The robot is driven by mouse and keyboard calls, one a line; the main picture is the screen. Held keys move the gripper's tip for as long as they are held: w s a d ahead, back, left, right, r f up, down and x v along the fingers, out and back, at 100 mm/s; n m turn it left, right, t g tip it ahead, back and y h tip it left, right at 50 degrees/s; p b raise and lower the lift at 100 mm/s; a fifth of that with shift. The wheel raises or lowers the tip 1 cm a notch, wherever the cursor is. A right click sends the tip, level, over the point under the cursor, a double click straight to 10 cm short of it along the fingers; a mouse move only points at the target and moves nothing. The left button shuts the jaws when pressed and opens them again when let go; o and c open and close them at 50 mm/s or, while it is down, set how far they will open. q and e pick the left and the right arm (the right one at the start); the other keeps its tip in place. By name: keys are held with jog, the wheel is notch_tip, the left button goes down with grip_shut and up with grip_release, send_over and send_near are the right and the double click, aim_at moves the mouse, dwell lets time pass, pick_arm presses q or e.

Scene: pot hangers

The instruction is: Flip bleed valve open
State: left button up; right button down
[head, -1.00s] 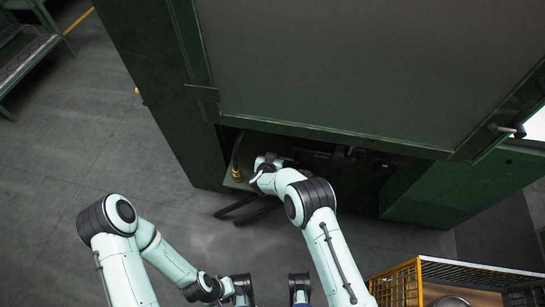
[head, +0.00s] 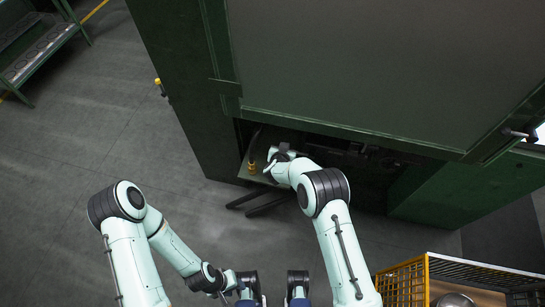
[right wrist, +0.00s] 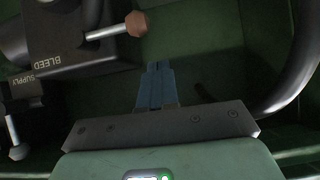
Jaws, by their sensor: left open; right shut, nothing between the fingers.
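In the right wrist view a dark valve block (right wrist: 85,60) lettered BLEED fills the upper left. A metal lever (right wrist: 108,32) with a brown hexagonal knob (right wrist: 137,23) sticks out of it to the right. A part lettered SUPPLY (right wrist: 22,80) lies below left, with a second lever ending in a similar knob (right wrist: 18,153). My right gripper (right wrist: 155,72) is shut and empty, right of and below the bleed knob and apart from it in the picture. In the head view my right arm hides the valve. My left gripper (head: 245,295) is open at the bottom edge, away from the cabinet.
My right arm reaches into the low opening of a green cabinet (head: 350,70). A brass fitting (head: 251,167) is left of my right wrist. A thick curved pipe (right wrist: 295,70) is right of my fingers. A yellow crate (head: 430,275) stands lower right. Floor (head: 70,170) at left is clear.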

jog(key=a+v, duration=0.1)
jog(key=v, duration=0.8)
jog(key=shift+s+r+p, duration=0.15)
jog(key=shift+s+p, duration=0.05)
jog(key=shift+p, duration=0.1)
jog(key=shift+a, duration=0.15)
jog(key=s+d+f+g+y+p, duration=0.1)
jog(key=s+d+f+g+p, duration=0.15)
jog(key=s+d+f, duration=0.35)
jog(key=s+d+f+g+y+p, duration=0.1)
jog(key=s+d+f+g+p, duration=0.15)
jog(key=s, duration=0.55)
jog(key=s+r+g+y+p, duration=0.1)
jog(key=s+g+y+p, duration=0.2)
jog(key=s, duration=2.1)
jog(key=g+y, duration=0.1)
jog(key=g, duration=0.2)
jog(key=shift+r+m+g, duration=0.3)
jog(key=shift+g, duration=0.1)
jog(key=shift+d, duration=0.1)
